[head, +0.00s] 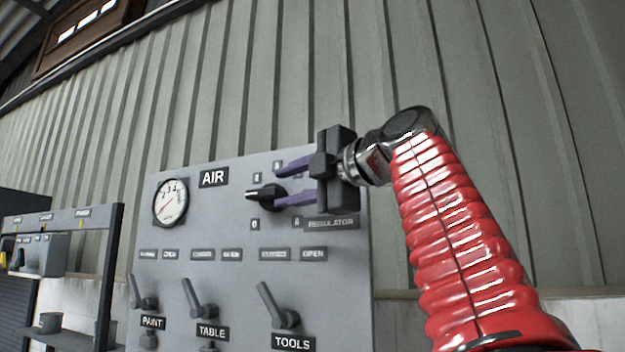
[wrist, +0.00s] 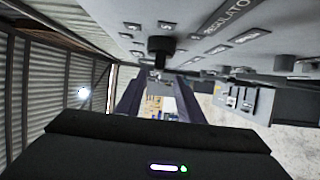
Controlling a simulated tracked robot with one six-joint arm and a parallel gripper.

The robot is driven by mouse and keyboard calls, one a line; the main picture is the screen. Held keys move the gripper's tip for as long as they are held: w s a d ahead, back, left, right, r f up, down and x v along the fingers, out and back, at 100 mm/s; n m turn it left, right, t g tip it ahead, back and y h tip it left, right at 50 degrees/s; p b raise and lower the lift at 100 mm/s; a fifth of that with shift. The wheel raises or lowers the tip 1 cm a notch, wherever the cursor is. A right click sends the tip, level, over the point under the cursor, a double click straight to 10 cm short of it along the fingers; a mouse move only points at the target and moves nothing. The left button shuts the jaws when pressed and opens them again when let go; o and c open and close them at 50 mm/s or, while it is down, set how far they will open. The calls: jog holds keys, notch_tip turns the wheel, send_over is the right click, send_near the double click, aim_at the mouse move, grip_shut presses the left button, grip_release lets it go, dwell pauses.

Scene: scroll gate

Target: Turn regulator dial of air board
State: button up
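The grey air board (head: 225,225) fills the middle of the head view. Its black regulator dial (head: 268,195) has a pale-tipped pointer aimed left, with small number plates around it. The dial also shows in the wrist view (wrist: 160,46), centred between the lines of my fingers and nearer the board. My gripper (head: 278,186) comes from the right with its two purple fingers apart and nothing held. In the head view the lower fingertip appears right beside the dial; I cannot tell whether they touch. The wrist view also shows my gripper (wrist: 158,80) with its fingers spread.
A round pressure gauge (head: 171,202) sits left of the dial, its needle toward lower left. Lever handles for paint (head: 143,293), table (head: 199,299) and tools (head: 276,307) stick out below. A shelf unit (head: 75,230) stands left. Corrugated wall is behind.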

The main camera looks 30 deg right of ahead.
jog(key=s+d, duration=0.1)
jog(key=s, duration=0.5)
dwell(0.5)
